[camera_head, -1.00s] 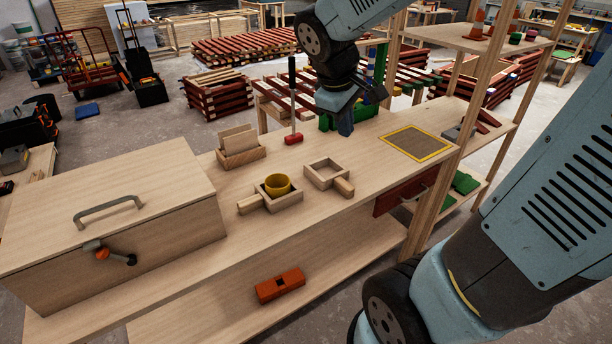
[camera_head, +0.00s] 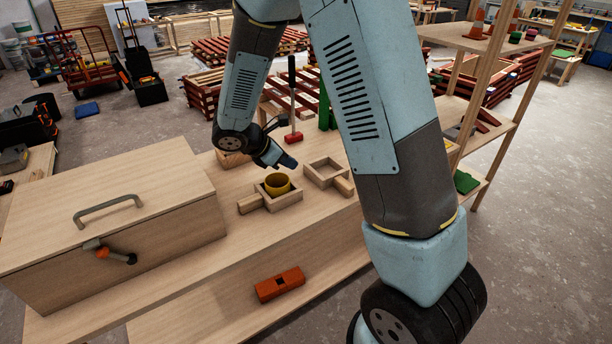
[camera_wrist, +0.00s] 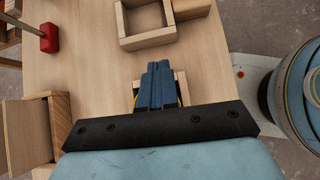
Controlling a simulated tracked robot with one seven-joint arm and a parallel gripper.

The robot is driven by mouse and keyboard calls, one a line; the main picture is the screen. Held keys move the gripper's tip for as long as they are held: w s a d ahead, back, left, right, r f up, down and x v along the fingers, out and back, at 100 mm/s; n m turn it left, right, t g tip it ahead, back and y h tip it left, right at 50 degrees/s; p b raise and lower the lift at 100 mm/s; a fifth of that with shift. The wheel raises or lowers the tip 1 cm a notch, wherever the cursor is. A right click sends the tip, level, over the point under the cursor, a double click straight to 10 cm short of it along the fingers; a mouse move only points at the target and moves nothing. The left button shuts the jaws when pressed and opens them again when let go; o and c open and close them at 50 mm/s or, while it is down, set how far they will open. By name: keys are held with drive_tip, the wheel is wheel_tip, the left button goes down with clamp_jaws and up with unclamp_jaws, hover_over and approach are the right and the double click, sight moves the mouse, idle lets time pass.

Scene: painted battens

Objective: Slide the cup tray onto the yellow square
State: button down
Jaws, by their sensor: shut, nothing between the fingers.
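The cup tray (camera_head: 289,201) is a small square wooden tray with a stub handle pointing left, on the bench in the head view. A yellow cup (camera_head: 277,184) stands upright in it. My gripper (camera_head: 288,163) is shut and empty, just behind and above the cup; I cannot tell whether it touches anything. In the wrist view my shut fingers (camera_wrist: 158,74) cover most of the cup tray (camera_wrist: 181,84), and only slivers of tray and cup show. The yellow square is hidden behind my arm in the head view.
An empty wooden tray (camera_head: 326,172) with a handle sits right of the cup tray. A red-headed mallet (camera_head: 293,137) stands behind. A large wooden box (camera_head: 110,215) fills the bench's left end. A wooden holder (camera_wrist: 30,130) stands left in the wrist view.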

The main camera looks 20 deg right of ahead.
sight(315, 179)
drive_tip(key=shift+n, duration=0.3)
drive_tip(key=x, duration=1)
drive_tip(key=shift+w+a+f, duration=0.2)
drive_tip(key=shift+f, duration=0.15)
